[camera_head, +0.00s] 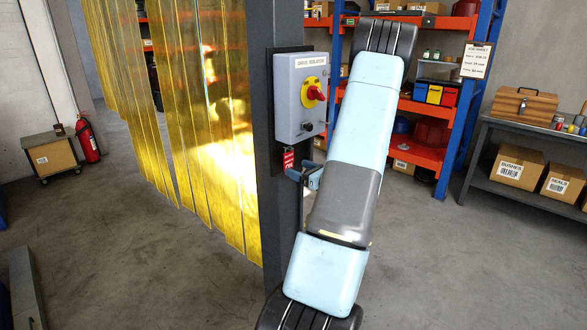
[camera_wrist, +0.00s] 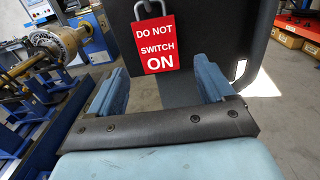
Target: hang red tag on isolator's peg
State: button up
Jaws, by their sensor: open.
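The isolator (camera_head: 300,97) is a grey box with a yellow plate and red knob, mounted on a dark post. The red tag (camera_head: 288,159) hangs upright just below the box's lower edge. In the wrist view the tag (camera_wrist: 158,44) reads "DO NOT SWITCH ON" and has a grey shackle (camera_wrist: 149,8) at its top. What the shackle hangs on is outside that view, and I cannot make it out in the head view. My gripper (camera_head: 303,176) is open, just below and right of the tag. In the wrist view the tag is beyond the blue fingers, apart from them.
The dark post (camera_head: 277,225) stands close behind my gripper. Yellow strip curtains (camera_head: 185,110) hang to its left. An orange-and-blue shelf rack (camera_head: 425,108) and a bench with a wooden toolbox (camera_head: 522,104) stand behind at right. The floor at right is clear.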

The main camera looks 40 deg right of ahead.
jog(key=s, duration=1)
jog(key=shift+d, duration=0.4)
jog(key=w+a+r+n+g+y, duration=0.1)
jog(key=a+r+n+g+y, duration=0.25)
jog(key=a+n, duration=0.45)
jog(key=w+a+r+n+g+y, duration=0.15)
jog(key=a+r+n+g, duration=0.3)
jog(key=a, duration=0.75)
jog(key=w+a+r+n+g+y, duration=0.1)
jog(key=a+r+n+g+y, duration=0.3)
jog(key=a, duration=0.7)
jog(key=s+a+r+n+h, duration=0.4)
jog(key=s+n, duration=0.3)
jog(key=n, duration=0.2)
jog(key=s+a+r+n+h, duration=0.5)
jog(key=s+a+n+h, duration=0.1)
jog(key=s+a+n, duration=0.1)
jog(key=shift+s+r+n+g+h, duration=0.3)
jog(key=shift+s+n, duration=0.4)
jog(key=shift+n, duration=0.55)
jog(key=shift+a, duration=0.1)
